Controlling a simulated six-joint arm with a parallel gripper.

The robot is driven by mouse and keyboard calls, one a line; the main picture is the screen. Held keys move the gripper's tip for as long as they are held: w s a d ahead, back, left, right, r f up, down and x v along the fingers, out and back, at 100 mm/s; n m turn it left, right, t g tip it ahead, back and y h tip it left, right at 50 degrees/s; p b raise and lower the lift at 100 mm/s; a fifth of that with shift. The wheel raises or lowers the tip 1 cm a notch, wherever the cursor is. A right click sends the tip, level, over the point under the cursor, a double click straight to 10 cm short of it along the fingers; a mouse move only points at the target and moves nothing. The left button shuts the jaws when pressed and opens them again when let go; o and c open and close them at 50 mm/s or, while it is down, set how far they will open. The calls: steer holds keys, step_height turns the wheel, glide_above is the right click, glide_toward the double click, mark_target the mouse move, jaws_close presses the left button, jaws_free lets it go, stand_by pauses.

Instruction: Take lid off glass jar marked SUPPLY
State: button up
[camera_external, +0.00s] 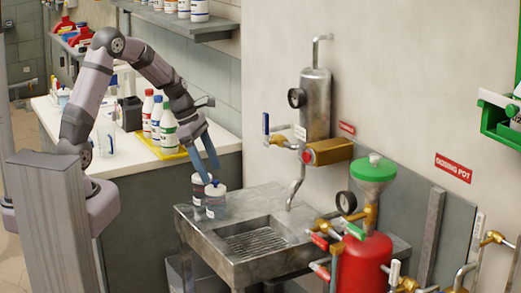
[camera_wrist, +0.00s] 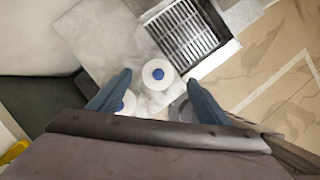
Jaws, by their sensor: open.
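Two glass jars with white lids and blue knobs stand close together on the left of the metal sink counter: a front jar (camera_external: 215,207) and a rear jar (camera_external: 199,192). Their labels are too small to read, so I cannot tell which is marked SUPPLY. My gripper (camera_external: 207,167) is open and empty, its blue fingers pointing down just above the jars. In the wrist view, one white lid (camera_wrist: 158,74) lies between the fingertips of my gripper (camera_wrist: 160,78). The other lid (camera_wrist: 126,103) is partly hidden by the left finger.
A sink basin with a grate (camera_external: 257,240) lies right of the jars. Several bottles (camera_external: 158,120) stand in a yellow tray on the white counter behind. Pipes and a brass valve block (camera_external: 328,151) are on the wall. A red tank (camera_external: 364,265) stands at the right front.

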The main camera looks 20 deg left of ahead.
mark_target(215, 180)
steer(key=shift+p+x, duration=0.7)
steer(key=shift+x, duration=1.85)
steer(key=shift+w, duration=0.15)
steer(key=c, duration=1.1)
